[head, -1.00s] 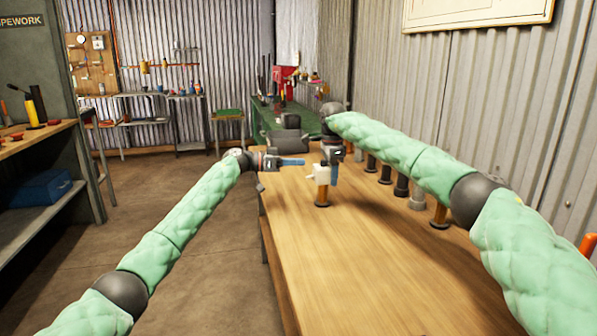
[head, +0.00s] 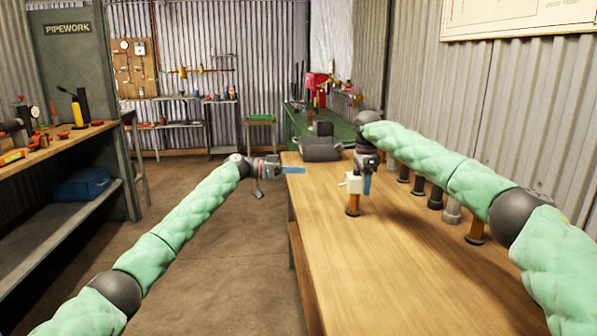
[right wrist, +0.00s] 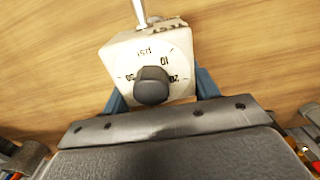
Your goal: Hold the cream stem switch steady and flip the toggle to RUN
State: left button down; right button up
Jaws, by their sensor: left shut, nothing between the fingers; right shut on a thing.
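The cream stem switch (head: 354,183) is a small box upright on an amber stem with a dark foot, on the wooden bench. My right gripper (head: 366,181) comes down from above and is shut on the box. In the right wrist view the cream box (right wrist: 124,53) sits between the blue fingers, with a dark round knob (right wrist: 152,86), dial numbers and a metal toggle lever (right wrist: 139,11) at its far edge. Its lettering is partly unreadable, so the toggle's setting is unclear. My left gripper (head: 292,170) is shut and empty, left of the switch and apart from it.
Several dark, grey and amber stems (head: 435,197) stand in a row along the bench's right side, under my right arm. A dark grey object (head: 320,149) lies at the bench's far end. The wooden bench top (head: 400,270) is clear in front.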

jog(key=o, duration=1.4)
jog(key=shift+c, duration=0.2)
jog(key=shift+r, duration=0.1)
